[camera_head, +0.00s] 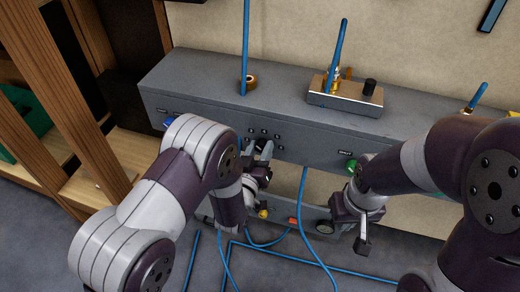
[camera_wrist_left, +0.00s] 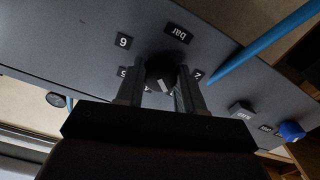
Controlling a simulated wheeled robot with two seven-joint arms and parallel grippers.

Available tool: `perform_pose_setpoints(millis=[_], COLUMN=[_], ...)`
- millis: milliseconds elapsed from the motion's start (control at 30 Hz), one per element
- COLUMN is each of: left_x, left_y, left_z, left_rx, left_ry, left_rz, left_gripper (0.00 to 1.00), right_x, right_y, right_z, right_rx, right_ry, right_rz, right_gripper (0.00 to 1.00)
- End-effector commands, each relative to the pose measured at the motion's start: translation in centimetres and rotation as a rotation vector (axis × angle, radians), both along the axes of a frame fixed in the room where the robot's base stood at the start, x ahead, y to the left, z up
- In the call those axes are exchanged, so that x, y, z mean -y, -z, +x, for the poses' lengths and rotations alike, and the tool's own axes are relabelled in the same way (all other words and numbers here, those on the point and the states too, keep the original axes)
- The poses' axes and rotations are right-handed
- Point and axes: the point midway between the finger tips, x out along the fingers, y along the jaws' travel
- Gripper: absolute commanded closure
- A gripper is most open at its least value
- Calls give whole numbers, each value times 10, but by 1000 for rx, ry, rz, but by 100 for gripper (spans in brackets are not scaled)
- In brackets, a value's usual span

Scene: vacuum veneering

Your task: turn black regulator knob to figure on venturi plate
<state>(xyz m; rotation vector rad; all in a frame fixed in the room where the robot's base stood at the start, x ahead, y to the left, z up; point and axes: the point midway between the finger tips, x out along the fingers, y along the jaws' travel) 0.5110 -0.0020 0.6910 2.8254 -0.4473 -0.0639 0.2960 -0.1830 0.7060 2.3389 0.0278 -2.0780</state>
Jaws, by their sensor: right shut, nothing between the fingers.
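The black regulator knob (camera_wrist_left: 160,70) is on the grey front panel in the left wrist view, with a pale pointer mark. In the head view, the knob (camera_head: 262,146) is partly hidden by my left gripper. My left gripper's (camera_wrist_left: 160,88) fingers stand on either side of the knob; whether they press on it cannot be told. My right gripper (camera_head: 364,243) is shut and empty, low in front of the box, clear of the knob.
The long grey box (camera_head: 210,75) carries a brass fitting (camera_head: 248,80) with a blue tube and a metal block (camera_head: 345,97) with a black cap. A green button (camera_head: 352,166) is on its front, near my right arm. Blue hoses (camera_head: 312,245) hang below.

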Motion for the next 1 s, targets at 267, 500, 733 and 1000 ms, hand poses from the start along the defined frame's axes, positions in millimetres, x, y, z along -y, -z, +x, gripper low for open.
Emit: perform_pose_setpoints(millis=[267, 500, 733, 1000], left_x=[0, 0, 0, 0], left_y=[0, 0, 0, 0], left_z=[0, 0, -1, -1], left_rx=[6, 39, 99, 179], left_ry=[0, 0, 1, 1], left_rz=[17, 123, 313, 557], left_gripper=[93, 93, 93, 93], right_x=[0, 0, 0, 0], right_y=[0, -2, -5, -8], right_z=[0, 0, 0, 0], right_rx=[0, 0, 0, 0], right_ry=[0, 0, 0, 0], right_rz=[0, 0, 0, 0], right_gripper=[100, 100, 100, 100])
